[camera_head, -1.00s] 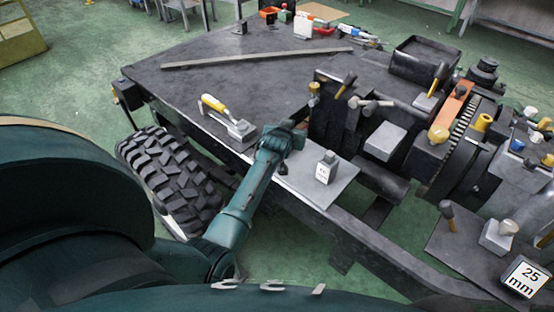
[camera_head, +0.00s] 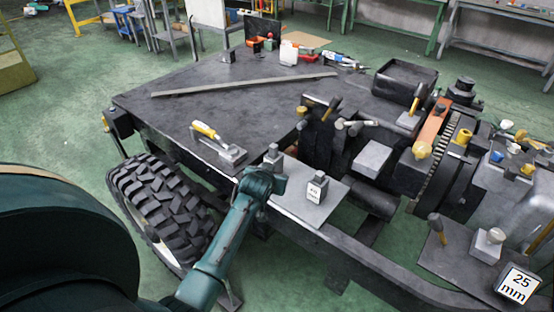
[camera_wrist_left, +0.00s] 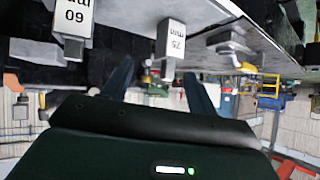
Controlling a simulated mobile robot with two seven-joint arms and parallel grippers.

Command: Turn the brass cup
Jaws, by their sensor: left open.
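Two yellow, brass-like cups stand at the right of the head view: one (camera_head: 421,149) at the end of an orange bar and one (camera_head: 463,137) beside a toothed wheel. A smaller brass-coloured piece (camera_head: 301,111) shows near the middle of the machinery. I cannot tell which is the brass cup. My left gripper (camera_head: 264,180) is at the near edge of the bench, well left of the two cups. My right gripper is not seen.
A block marked 60 (camera_head: 317,187) stands on a grey plate (camera_head: 300,208) right of my gripper. A yellow-handled tool (camera_head: 207,131) and a long bar (camera_head: 240,85) lie on the dark bench. A large tyre (camera_head: 165,205) is below left. Hammers and machinery crowd the right.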

